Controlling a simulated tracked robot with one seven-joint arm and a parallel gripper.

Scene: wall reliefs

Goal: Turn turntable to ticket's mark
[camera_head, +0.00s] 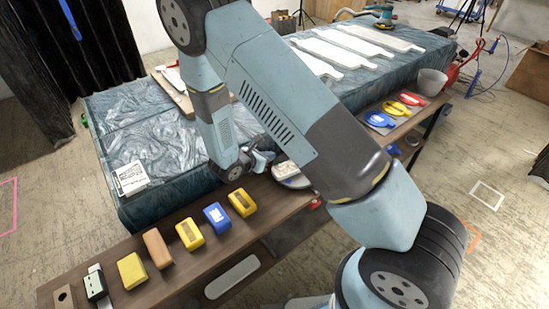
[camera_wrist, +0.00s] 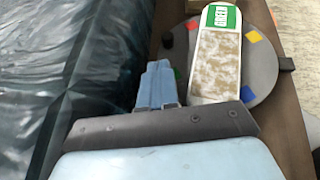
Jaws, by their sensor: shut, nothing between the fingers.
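The turntable (camera_wrist: 265,70) is a grey disc on the brown shelf, with blue, yellow, red and green marks around its rim. A long white plaque with a rough brown panel (camera_wrist: 218,55) lies across it. A green label reading GREEN (camera_wrist: 221,17), apparently the ticket, is on the plaque's far end. In the head view, the turntable (camera_head: 298,182) is partly hidden by my arm. My gripper (camera_wrist: 158,66) is shut and empty, just left of the disc; contact is unclear. It also shows in the head view (camera_head: 262,160).
Several coloured blocks, including a blue one (camera_head: 217,217), line the shelf at left. A plastic-covered table (camera_head: 165,140) lies behind. Blue, yellow and red paddles (camera_head: 403,107) lie at right.

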